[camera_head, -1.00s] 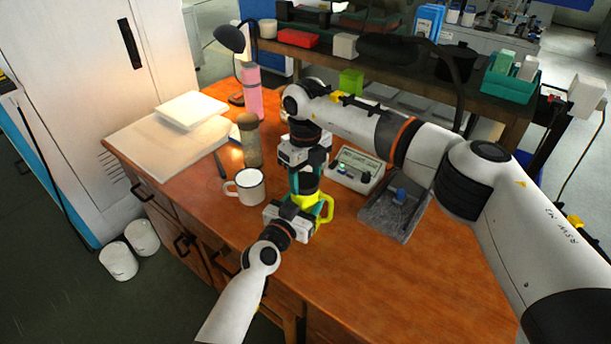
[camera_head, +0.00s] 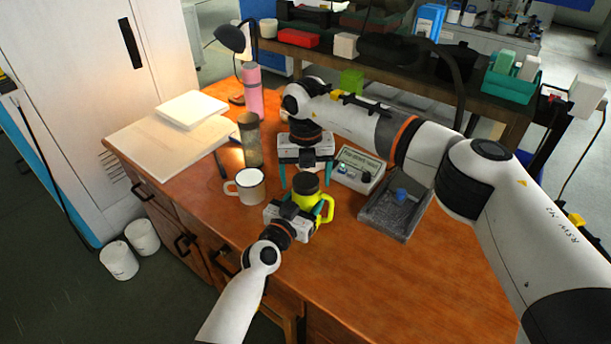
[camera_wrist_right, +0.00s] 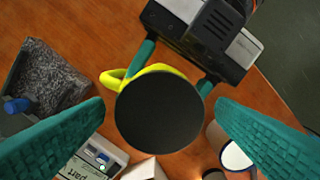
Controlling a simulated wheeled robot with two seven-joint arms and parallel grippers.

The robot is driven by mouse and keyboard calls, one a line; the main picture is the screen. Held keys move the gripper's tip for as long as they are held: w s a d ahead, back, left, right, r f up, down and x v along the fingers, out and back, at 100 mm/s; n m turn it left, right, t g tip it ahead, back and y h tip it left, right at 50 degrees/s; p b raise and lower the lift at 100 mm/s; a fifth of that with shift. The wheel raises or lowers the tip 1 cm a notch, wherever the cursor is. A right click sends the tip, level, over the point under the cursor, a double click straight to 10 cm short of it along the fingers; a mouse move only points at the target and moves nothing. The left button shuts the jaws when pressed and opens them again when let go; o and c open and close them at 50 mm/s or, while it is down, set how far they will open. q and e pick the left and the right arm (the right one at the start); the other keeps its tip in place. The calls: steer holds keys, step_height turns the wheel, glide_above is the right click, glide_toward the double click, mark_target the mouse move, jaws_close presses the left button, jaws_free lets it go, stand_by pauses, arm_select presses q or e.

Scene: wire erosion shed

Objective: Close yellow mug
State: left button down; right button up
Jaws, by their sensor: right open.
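The yellow mug (camera_head: 325,210) stands on the wooden desk, its handle to the right. A round black lid (camera_head: 306,184) sits on its top. In the right wrist view the lid (camera_wrist_right: 159,112) covers the mug opening, and the yellow rim and handle (camera_wrist_right: 113,78) show behind it. My left gripper (camera_head: 303,208) is shut on the yellow mug from the front, its teal fingers on either side. My right gripper (camera_head: 305,176) is open above the lid, its teal fingers spread wide and apart from it. Whether the lid is fully seated cannot be seen.
A white enamel mug (camera_head: 248,187) stands just left of the yellow mug. A meter box (camera_head: 358,168) and a grey tray (camera_head: 398,207) with a blue knob lie to the right. The desk's front right is clear.

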step_height(320, 180, up, 12)
stand_by(0.4)
arm_select(q)
steer(key=shift+c, duration=1.9)
jaws_free()
steer(key=v, duration=1.2)
steer(key=shift+f, duration=0.1)
